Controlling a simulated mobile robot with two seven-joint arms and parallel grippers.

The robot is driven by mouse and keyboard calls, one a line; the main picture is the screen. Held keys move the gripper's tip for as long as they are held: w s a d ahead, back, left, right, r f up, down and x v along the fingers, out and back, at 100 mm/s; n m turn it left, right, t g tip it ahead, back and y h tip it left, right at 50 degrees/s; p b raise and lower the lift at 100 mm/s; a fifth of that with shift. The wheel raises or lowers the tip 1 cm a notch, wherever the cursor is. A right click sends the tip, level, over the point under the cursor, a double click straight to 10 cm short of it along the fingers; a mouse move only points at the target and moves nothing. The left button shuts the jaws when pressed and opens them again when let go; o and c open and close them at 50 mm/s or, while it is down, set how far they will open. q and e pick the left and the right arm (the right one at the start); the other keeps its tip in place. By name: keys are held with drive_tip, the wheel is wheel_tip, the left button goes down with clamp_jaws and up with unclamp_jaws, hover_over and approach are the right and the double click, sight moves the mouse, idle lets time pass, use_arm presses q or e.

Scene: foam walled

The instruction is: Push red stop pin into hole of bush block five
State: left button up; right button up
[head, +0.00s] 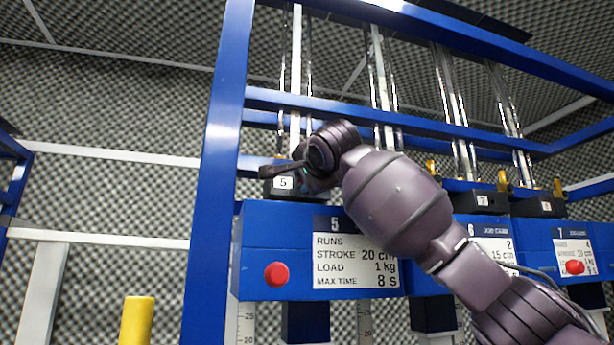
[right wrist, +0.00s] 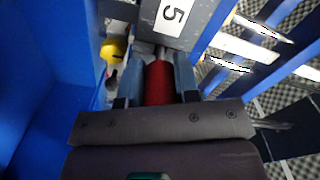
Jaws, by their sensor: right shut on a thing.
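Bush block five (head: 283,184) is a dark block with a white "5" label, above the blue panel marked 5. It also fills the top of the right wrist view (right wrist: 198,20). My right gripper (right wrist: 158,68) is shut on the red stop pin (right wrist: 158,86), which lies between its two grey fingers. The pin points at the face of the block, just beside the label. The hole is hidden, and I cannot tell whether the pin's tip is in it. In the head view the right gripper (head: 292,168) is close to the block; the pin is hidden there. My left gripper is not in view.
A blue upright (head: 215,170) stands close left of the block, with blue cross rails (head: 400,112) above. Bright vertical rods (head: 296,80) rise behind. Blue panel five (head: 262,240) has a red button (head: 276,274). A yellow knob (right wrist: 112,50) sits left of the fingers.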

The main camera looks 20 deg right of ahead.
use_arm(q)
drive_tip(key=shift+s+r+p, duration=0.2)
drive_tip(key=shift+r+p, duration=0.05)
drive_tip(key=shift+p, duration=0.2)
use_arm(e)
drive_tip(key=shift+w, duration=0.8)
drive_tip(key=o, duration=1.1)
drive_tip(key=shift+s+f+b, duration=0.1)
drive_tip(key=shift+s+b, duration=0.25)
drive_tip(key=shift+s, duration=0.2)
use_arm(q)
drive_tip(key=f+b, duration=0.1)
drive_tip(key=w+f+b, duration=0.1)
drive_tip(key=b, duration=0.1)
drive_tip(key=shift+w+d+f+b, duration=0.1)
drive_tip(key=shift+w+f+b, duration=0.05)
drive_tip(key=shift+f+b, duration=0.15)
use_arm(e)
drive_tip(key=s, duration=0.9)
drive_tip(key=shift+s+d, duration=0.15)
drive_tip(key=shift+s, duration=0.25)
